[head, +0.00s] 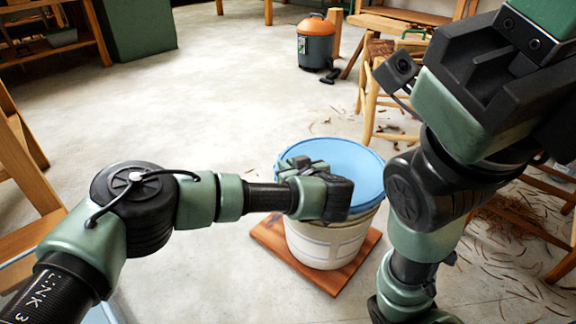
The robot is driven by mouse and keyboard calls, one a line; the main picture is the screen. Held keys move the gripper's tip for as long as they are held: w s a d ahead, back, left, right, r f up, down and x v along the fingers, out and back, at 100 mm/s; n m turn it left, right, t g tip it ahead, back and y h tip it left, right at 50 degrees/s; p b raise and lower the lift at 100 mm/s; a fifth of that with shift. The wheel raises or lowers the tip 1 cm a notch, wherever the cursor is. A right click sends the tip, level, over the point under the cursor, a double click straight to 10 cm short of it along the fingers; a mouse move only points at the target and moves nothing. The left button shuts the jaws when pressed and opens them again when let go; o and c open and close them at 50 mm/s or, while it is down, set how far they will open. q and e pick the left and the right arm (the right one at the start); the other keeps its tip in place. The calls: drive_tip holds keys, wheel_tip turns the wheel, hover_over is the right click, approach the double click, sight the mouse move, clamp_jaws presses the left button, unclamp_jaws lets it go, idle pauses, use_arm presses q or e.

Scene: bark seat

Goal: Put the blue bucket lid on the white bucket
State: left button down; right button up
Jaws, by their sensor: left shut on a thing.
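The blue bucket lid (347,155) is a round disc over the top of the white bucket (328,245). Its edge lies at or just above the bucket's rim; I cannot tell whether it is seated all round. My left gripper (338,197) reaches in from the left and is shut on the lid at its near side. The gripper hides the near edge of the lid and part of the bucket's rim. The bucket stands upright on a brown wooden board. My right arm comes down on the right of the bucket; its gripper is out of view.
The wooden board (268,236) lies on the pale concrete floor. A wooden chair frame (370,105) stands behind right, with bark shavings (500,262) strewn on the right. An orange and grey vacuum (315,44) stands at the back.

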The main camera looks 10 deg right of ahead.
use_arm(q)
drive_tip(key=shift+f, duration=0.3)
drive_tip(key=c, duration=1.4)
unclamp_jaws()
drive_tip(key=o, duration=0.3)
drive_tip(key=shift+r+p, duration=2.05)
drive_tip(key=shift+r, duration=1.45)
drive_tip(key=shift+f, duration=0.1)
